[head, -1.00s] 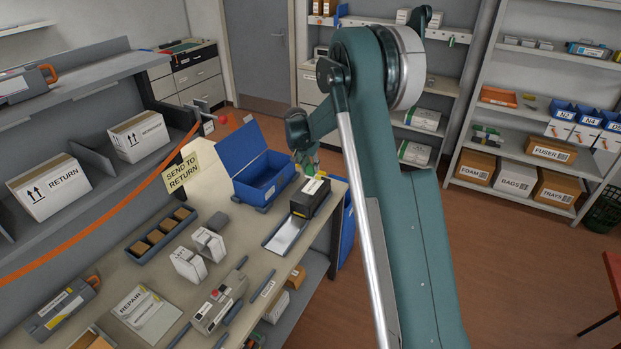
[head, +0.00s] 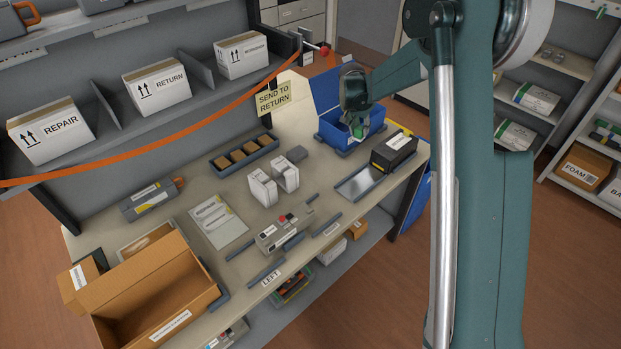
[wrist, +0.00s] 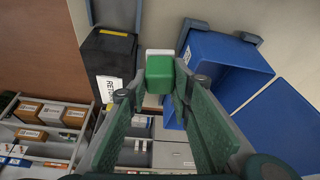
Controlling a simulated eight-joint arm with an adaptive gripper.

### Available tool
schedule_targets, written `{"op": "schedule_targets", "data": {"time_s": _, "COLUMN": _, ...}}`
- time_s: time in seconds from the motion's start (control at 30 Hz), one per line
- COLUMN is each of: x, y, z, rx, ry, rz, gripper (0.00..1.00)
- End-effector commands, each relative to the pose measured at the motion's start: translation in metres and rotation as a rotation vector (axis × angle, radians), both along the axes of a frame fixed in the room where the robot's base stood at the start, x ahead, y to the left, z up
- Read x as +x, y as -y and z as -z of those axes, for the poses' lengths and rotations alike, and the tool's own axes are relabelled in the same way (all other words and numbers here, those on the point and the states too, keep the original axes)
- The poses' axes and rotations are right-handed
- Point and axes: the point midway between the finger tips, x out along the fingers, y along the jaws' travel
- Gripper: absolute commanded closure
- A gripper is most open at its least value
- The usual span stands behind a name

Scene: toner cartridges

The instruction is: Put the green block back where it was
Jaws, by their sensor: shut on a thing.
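The green block (wrist: 160,74) is between the fingertips of my gripper (wrist: 158,90) in the wrist view, and the fingers are shut on it. A pale strip shows at its far edge. In the head view my gripper (head: 356,122) is in front of the open blue bin (head: 338,132), with a bit of the green block (head: 360,131) showing below it. In the wrist view the block appears between the black box (wrist: 108,55) and the blue bin (wrist: 225,62). I cannot tell its exact height above the bench.
The black box (head: 395,150) sits by a grey tray (head: 362,184) at the bench's right end. White boxes (head: 263,188), a grey device (head: 284,232) and an open carton (head: 150,285) stand leftward. An orange strap (head: 190,138) crosses the shelf front, with a SEND TO RETURN sign (head: 272,98).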

Motion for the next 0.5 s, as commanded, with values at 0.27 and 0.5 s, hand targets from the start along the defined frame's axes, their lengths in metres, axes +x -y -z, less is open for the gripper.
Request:
{"op": "schedule_targets", "data": {"time_s": 0.27, "x": -0.033, "y": -0.095, "z": 0.018, "rx": 0.0, "ry": 0.0, "rz": -0.101, "gripper": 0.87}}
{"op": "schedule_targets", "data": {"time_s": 0.5, "x": -0.063, "y": -0.159, "z": 0.029, "rx": 0.0, "ry": 0.001, "rz": -0.173, "gripper": 0.87}}
